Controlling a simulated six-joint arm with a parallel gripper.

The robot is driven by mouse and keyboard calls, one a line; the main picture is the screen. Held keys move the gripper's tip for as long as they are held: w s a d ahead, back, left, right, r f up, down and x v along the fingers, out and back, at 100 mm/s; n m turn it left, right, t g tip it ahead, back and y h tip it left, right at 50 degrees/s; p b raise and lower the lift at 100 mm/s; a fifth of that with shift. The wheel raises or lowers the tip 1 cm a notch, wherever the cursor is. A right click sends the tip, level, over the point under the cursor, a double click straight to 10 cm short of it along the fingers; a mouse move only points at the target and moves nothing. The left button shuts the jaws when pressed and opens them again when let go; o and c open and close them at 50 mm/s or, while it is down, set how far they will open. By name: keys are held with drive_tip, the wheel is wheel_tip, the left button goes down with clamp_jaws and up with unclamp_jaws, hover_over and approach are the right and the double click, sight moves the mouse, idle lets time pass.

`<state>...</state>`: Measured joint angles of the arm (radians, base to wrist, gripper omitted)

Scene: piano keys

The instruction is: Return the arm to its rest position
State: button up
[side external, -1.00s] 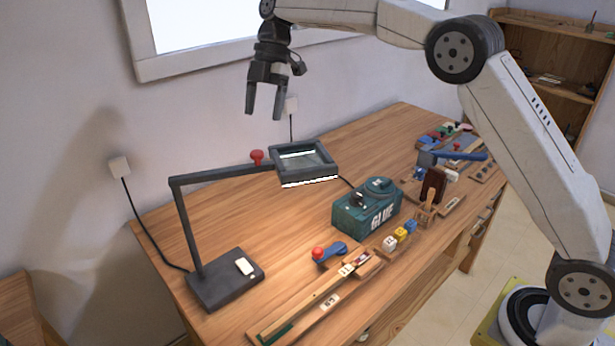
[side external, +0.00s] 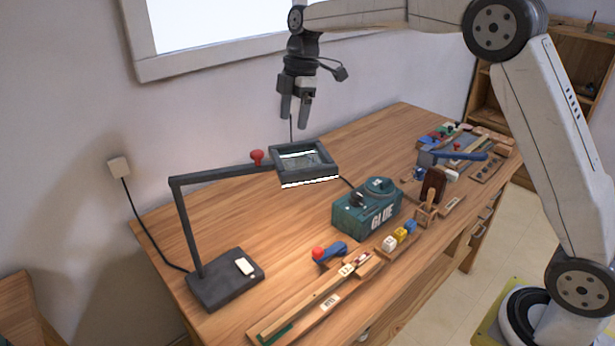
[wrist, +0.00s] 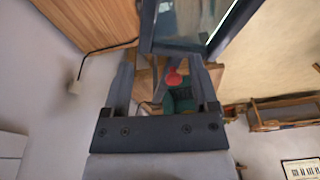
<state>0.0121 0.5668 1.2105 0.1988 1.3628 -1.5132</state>
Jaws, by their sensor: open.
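My gripper (side external: 294,122) hangs fingers-down in the air above the rear of the table, in front of the window. It is open and nothing is between its fingers. In the side view it is over the lamp's framed head (side external: 303,160) and apart from it. In the wrist view the two fingers (wrist: 167,72) point at the lamp head (wrist: 190,28), with a red knob (wrist: 174,77) seen between them. My arm reaches in from the upper right.
The desk lamp's base (side external: 225,279) and arm (side external: 220,175) stand at the left of the wooden table (side external: 280,235).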

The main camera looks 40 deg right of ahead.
drive_tip(key=s+d+f+m+t+h, duration=0.2)
drive_tip(key=s+d+f+m+h, duration=0.1)
drive_tip(key=s+d+f+m, duration=0.45)
drive_tip(key=s+a+f+m, duration=0.2)
drive_tip(key=s+f+m, duration=0.2)
drive_tip(key=s, duration=0.5)
drive_tip(key=s+a+f+m, duration=0.2)
drive_tip(key=s+f+m, duration=0.2)
drive_tip(key=s, duration=0.5)
drive_tip(key=shift+a+f+m+t+y, duration=0.3)
drive_tip(key=shift+a+f+m+y, duration=0.1)
drive_tip(key=shift+m, duration=0.25)
